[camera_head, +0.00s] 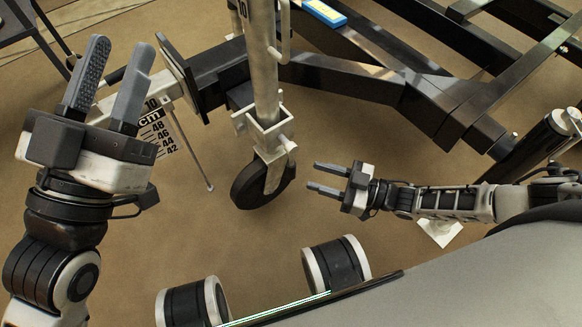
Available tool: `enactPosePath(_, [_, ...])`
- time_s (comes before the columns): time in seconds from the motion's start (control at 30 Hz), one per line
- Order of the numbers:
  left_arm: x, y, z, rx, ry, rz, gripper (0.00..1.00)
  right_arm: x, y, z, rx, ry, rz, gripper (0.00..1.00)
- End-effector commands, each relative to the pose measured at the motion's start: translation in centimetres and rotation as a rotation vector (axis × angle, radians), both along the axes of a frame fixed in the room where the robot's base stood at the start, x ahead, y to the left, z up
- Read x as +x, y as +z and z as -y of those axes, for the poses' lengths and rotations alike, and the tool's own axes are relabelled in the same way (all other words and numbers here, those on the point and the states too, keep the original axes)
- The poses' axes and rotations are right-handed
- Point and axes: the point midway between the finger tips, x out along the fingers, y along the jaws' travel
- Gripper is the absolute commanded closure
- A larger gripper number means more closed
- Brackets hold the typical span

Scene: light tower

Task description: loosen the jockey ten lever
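The jockey wheel (262,182) stands on the floor at the picture's centre, under an upright metal tube (263,70). A "10" label is partly visible near the tube's top. A pale bar handle (285,35) runs along the tube's right side near the top edge; I cannot tell for sure whether it is the lever. My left gripper (121,48) is raised at the left, open and empty, fingers pointing up, apart from the tube. My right gripper (313,176) is open and empty, right of the wheel, fingers pointing left, touching nothing.
Black frame beams (345,80) spread behind and right of the tube. A scale plate (155,130) marked in cm and a thin rod (193,150) are beside my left gripper. A blue and white box (325,12) lies on the frame. Brown floor (240,245) is clear in front of the wheel.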

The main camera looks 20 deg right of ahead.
Motion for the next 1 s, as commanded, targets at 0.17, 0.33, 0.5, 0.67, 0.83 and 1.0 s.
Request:
enactPosePath(0.17, [-0.5,1.1,0.1,0.031,0.008,0.134,0.64,2.3,-0.1,-3.1,0.003,0.002,0.003,0.60])
enactPosePath(0.33, [-1.1,2.1,0.2,0.052,0.013,0.236,0.64,3.8,-0.1,-5.1,0.001,0.000,0.002,0.60])
enactPosePath(0.5, [-1.5,2.6,0.3,0.061,0.014,0.286,0.64,4.4,-0.1,-5.9,-0.001,0.000,0.002,0.60])
enactPosePath(0.67, [-1.5,2.8,0.3,0.064,0.015,0.295,0.64,4.5,0.0,-6.1,-0.001,0.000,0.000,0.60])
enactPosePath(0.83, [-1.5,2.8,0.3,0.063,0.016,0.294,0.64,4.5,0.0,-6.1,-0.001,0.000,0.001,0.69])
enactPosePath(1.0, [-1.5,2.8,0.3,0.063,0.016,0.294,0.64,4.5,0.0,-6.1,-0.001,0.000,0.001,1.00])
